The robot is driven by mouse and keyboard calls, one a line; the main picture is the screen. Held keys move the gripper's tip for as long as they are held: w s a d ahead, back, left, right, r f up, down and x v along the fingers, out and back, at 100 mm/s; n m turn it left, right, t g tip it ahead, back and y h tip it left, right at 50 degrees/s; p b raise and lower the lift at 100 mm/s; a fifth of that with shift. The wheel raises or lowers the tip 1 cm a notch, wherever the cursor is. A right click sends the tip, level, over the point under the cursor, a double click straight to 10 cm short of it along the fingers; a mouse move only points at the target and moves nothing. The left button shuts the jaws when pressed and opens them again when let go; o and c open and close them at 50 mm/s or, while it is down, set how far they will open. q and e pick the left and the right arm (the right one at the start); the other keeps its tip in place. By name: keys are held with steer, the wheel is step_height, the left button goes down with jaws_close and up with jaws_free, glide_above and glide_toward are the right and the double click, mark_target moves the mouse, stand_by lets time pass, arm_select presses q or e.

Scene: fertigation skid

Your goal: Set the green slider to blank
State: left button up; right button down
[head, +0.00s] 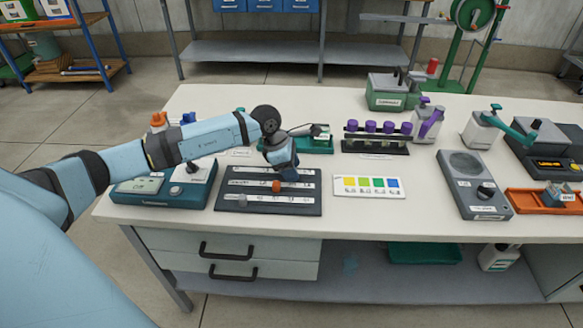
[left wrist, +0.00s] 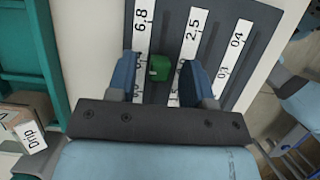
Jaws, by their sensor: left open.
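A dark slider board (head: 268,205) with several white-labelled tracks lies on the bench. In the left wrist view the green slider (left wrist: 160,68) sits on the track whose strip carries 6.8 near its upper end. My left gripper (left wrist: 159,66) is open, with one finger on each side of the green slider; I cannot tell whether either touches it. In the head view my left gripper (head: 287,172) is over the far part of the board and hides the green slider. An orange slider (head: 276,186) and a grey slider (head: 242,200) sit on the nearer tracks. The right gripper is not in view.
A teal device (head: 150,198) stands close left of the board, and a colour-patch card (head: 369,187) lies to its right. A rack with purple-capped items (head: 376,150) and a green tray (head: 317,146) stand behind. The bench front edge is clear.

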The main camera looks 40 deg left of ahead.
mark_target(252, 175)
arm_select(q)
jaws_close()
steer(key=s+a, duration=0.2)
steer(key=a, duration=0.1)
steer(key=s+a+b, duration=0.1)
steer(key=s+a, duration=0.1)
steer(key=a, duration=0.2)
steer(key=s+a, duration=0.2)
steer(key=a, duration=0.1)
steer(key=shift+s+a, duration=0.25)
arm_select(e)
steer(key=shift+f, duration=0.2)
arm_select(q)
steer(key=shift+c, duration=1.6)
jaws_free()
steer(key=o, duration=0.3)
steer(key=shift+s+a, duration=0.1)
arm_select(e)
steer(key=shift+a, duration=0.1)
